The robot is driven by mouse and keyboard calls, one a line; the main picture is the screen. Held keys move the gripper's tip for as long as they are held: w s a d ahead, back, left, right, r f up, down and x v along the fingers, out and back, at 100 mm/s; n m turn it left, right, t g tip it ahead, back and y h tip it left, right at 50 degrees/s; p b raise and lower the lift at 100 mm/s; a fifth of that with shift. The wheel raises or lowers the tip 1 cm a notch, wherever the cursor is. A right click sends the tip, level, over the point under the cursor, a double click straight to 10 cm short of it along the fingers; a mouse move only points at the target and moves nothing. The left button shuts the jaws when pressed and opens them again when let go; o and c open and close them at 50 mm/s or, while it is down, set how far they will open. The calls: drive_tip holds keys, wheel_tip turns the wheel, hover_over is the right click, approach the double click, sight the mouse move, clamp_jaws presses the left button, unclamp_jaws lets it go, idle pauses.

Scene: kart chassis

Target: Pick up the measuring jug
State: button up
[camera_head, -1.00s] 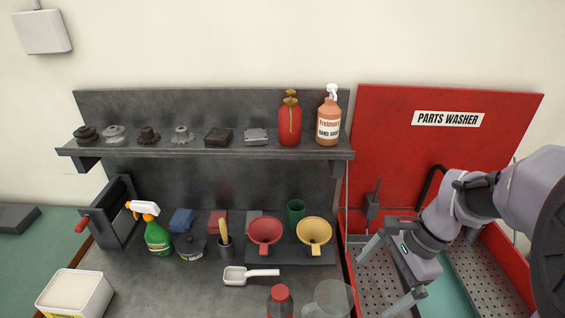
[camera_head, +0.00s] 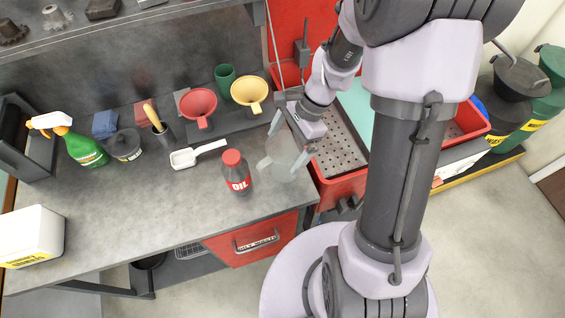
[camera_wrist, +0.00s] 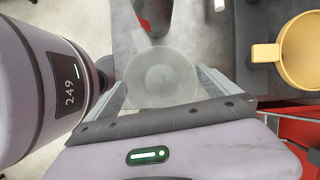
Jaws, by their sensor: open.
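The measuring jug (camera_head: 283,163) is a translucent, pale vessel standing near the right end of the grey bench, its handle toward the left. My gripper (camera_head: 290,141) is open at the jug, with one finger at its far left side and one at its right. In the wrist view the round jug (camera_wrist: 162,78) sits between the two spread fingers of my gripper (camera_wrist: 163,88), its handle pointing up and slightly left. I cannot tell whether either finger touches it.
A dark oil bottle (camera_head: 236,173) with a red cap stands close left of the jug. The red parts washer (camera_head: 342,187) adjoins on the right. Front-centre bench is clear.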

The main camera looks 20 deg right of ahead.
drive_tip(key=shift+x, duration=0.8)
drive_tip(key=shift+r, duration=0.2)
drive_tip(key=shift+c, duration=0.2)
drive_tip(key=c, duration=1.8)
drive_tip(key=shift+o, duration=0.2)
